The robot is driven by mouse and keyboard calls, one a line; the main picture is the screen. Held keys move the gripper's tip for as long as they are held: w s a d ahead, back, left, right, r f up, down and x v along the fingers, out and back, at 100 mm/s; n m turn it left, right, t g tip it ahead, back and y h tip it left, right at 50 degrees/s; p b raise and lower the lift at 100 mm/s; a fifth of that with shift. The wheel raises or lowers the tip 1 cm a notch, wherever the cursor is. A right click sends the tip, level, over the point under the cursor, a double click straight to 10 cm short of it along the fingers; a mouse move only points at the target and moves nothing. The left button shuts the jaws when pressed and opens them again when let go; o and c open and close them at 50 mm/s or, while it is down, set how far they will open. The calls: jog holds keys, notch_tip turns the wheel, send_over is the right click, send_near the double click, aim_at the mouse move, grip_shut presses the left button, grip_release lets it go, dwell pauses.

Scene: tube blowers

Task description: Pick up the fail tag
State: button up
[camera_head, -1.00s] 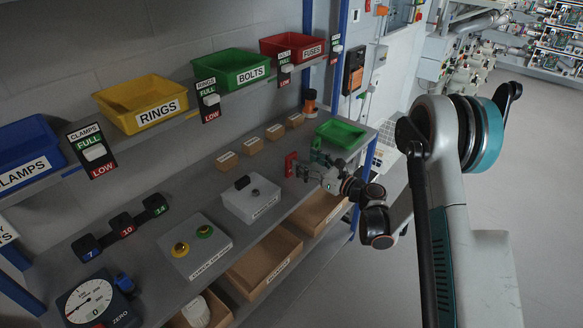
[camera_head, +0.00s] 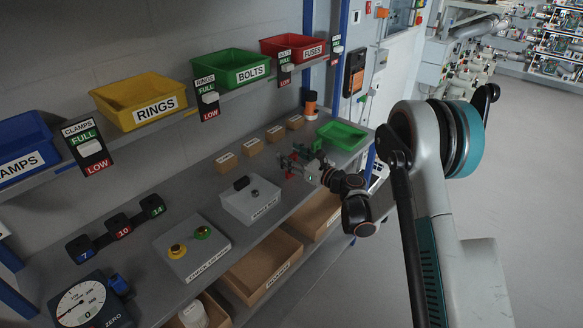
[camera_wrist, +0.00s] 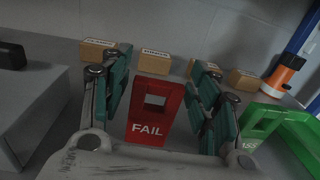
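The red fail tag (camera_wrist: 150,128), an upright plate with a square hole near its top and white FAIL lettering, stands on the bench in the wrist view. My gripper (camera_wrist: 160,78) is open, with a teal-padded finger on either side of the tag and a visible gap on the right. In the head view my gripper (camera_head: 297,160) is low over the bench at the tag, which the fingers partly cover.
A green tray (camera_head: 342,134) stands right of my gripper, with a green tag (camera_wrist: 262,120) by it. Several small labelled wooden blocks (camera_wrist: 157,62) line the back. A grey box (camera_head: 250,201) stands to the left. An orange-black cylinder (camera_wrist: 285,75) stands behind.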

jog(key=c, duration=0.4)
